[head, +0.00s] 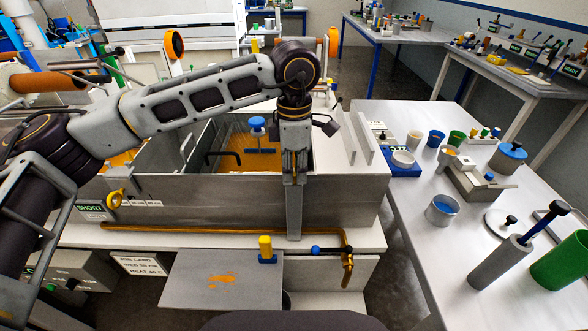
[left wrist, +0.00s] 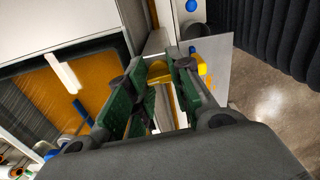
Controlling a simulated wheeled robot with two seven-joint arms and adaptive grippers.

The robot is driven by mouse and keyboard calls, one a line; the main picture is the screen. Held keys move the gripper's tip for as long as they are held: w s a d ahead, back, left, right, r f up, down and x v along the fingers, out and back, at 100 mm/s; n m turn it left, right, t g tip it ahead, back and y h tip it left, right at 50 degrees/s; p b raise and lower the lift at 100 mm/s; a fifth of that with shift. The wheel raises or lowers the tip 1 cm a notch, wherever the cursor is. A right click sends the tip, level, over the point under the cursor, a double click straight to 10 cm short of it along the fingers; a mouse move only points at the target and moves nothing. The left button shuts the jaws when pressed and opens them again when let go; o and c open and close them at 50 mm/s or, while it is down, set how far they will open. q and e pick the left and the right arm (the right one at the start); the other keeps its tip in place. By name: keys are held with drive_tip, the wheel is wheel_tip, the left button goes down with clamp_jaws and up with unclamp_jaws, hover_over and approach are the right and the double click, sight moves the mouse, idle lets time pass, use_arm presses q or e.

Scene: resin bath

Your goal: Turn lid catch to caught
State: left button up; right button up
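My left gripper (head: 294,176) points down at the front wall of the resin bath (head: 215,190), right of its middle. In the left wrist view its green-padded fingers (left wrist: 154,92) stand apart, with a yellow piece (left wrist: 158,78) showing between them. That piece may be the lid catch; contact with the fingers cannot be told. In the head view the gripper hides most of this spot, and a grey upright strip (head: 294,215) shows below it. I cannot read the catch's position. The bath holds orange resin (head: 265,160). My right gripper is not in view.
A yellow knob on a blue base (head: 265,247) stands below the gripper, near a copper pipe (head: 220,228) and a stained grey plate (head: 220,280). A yellow ring (head: 115,199) sits at the front left. The right table (head: 420,235) holds cups and tools.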

sight(294, 171)
use_arm(q)
drive_tip(key=o, duration=0.5)
drive_tip(key=shift+r, duration=6.05)
